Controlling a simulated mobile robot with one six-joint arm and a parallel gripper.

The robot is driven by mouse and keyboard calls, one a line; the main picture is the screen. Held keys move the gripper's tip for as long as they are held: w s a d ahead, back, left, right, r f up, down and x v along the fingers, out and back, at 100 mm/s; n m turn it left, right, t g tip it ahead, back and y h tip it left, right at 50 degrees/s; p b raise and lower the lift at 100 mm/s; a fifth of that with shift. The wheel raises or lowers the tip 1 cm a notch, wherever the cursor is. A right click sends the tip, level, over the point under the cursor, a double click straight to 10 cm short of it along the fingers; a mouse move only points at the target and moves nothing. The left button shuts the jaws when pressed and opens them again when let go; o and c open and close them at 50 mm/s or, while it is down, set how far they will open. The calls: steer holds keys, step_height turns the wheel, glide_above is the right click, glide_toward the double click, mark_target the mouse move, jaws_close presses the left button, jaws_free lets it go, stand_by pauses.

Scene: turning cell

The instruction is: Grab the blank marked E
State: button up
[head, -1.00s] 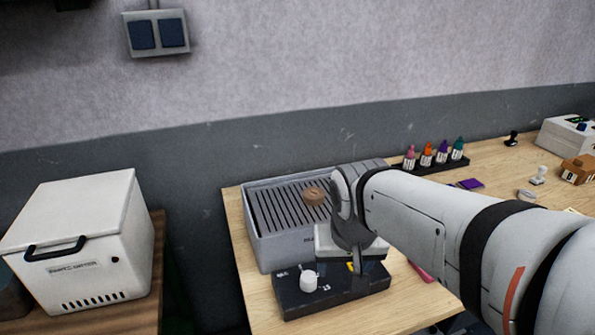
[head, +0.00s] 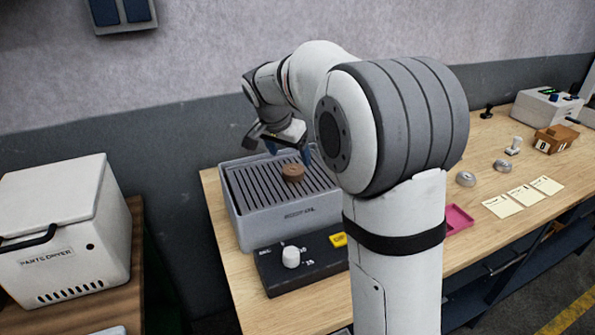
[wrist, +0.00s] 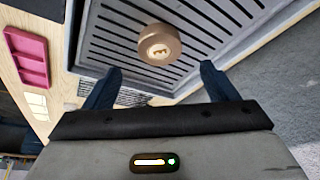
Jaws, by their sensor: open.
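The blank marked E (head: 292,173) is a short brown cylinder standing on the slatted top of a grey tray-like unit (head: 279,222). My gripper (head: 290,152) is above the slats, just behind the blank in the head view. In the wrist view my gripper (wrist: 160,72) is open, its two dark fingers apart with the blank beyond their tips, roughly centred between them. Nothing is held.
A black control box (head: 300,266) with a white knob stands before the slatted unit. A pink tray (head: 458,218), paper notes (head: 515,198) and metal discs (head: 466,178) lie to the right. A white parts dryer (head: 62,230) stands at left. A wall rises behind.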

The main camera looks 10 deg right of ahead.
mark_target(293, 168)
steer(key=x, duration=0.5)
steer(key=shift+w+a+f+p, duration=0.1)
steer(key=shift+a+f+p, duration=0.05)
steer(key=shift+f+p, duration=0.25)
steer(key=c, duration=1.1)
steer(key=shift+c, duration=0.7)
steer(key=shift+r, duration=0.2)
